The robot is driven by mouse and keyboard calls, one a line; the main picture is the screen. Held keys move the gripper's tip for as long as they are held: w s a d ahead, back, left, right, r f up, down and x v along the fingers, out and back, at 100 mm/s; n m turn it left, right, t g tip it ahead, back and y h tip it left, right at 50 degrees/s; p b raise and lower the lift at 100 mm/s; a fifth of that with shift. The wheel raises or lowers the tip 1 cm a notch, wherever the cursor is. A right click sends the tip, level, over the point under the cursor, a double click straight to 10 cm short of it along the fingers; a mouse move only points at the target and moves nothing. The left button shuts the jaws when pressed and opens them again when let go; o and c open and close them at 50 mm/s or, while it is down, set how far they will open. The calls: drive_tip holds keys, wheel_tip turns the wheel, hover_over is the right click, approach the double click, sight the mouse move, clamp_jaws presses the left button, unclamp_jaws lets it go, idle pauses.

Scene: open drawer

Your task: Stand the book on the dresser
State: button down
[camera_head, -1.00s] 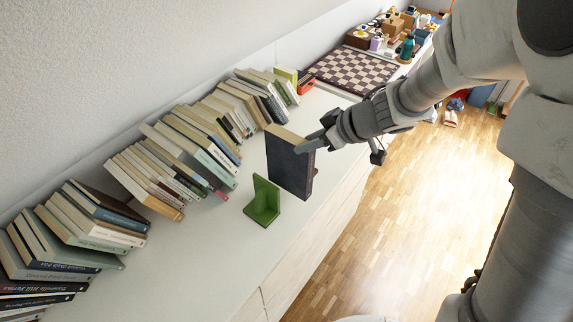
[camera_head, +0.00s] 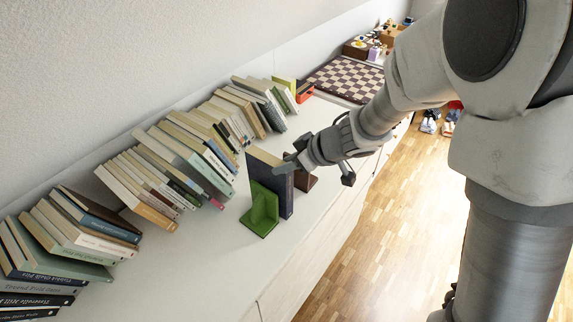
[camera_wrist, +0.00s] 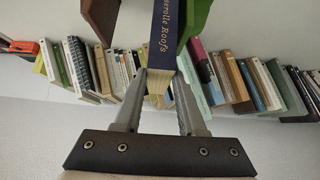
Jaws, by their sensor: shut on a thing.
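The dark blue book (camera_head: 271,181) is upright at the dresser top (camera_head: 215,250), its cream page edges facing up. Whether its bottom touches the surface is hidden. My gripper (camera_head: 283,164) is shut on the book's upper right part. In the wrist view the book's spine (camera_wrist: 164,38) rises from between my fingertips (camera_wrist: 160,88). A green bookend (camera_head: 261,209) stands close against the book's near left face. A brown bookend (camera_head: 306,181) stands just beyond the book, partly hidden by it and my gripper. Both bookends flank the book in the wrist view.
A long row of leaning books (camera_head: 180,160) lines the wall side of the dresser. A chessboard (camera_head: 345,78) lies farther back. The dresser's front edge drops to the wooden floor (camera_head: 375,235) on the right. Bare surface lies left of the green bookend.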

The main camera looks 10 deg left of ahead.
drive_tip(key=shift+c, duration=2.4)
unclamp_jaws()
drive_tip(key=shift+f, duration=0.15)
drive_tip(key=shift+r, duration=0.25)
drive_tip(key=p+v, duration=0.5)
drive_tip(key=v, duration=0.7)
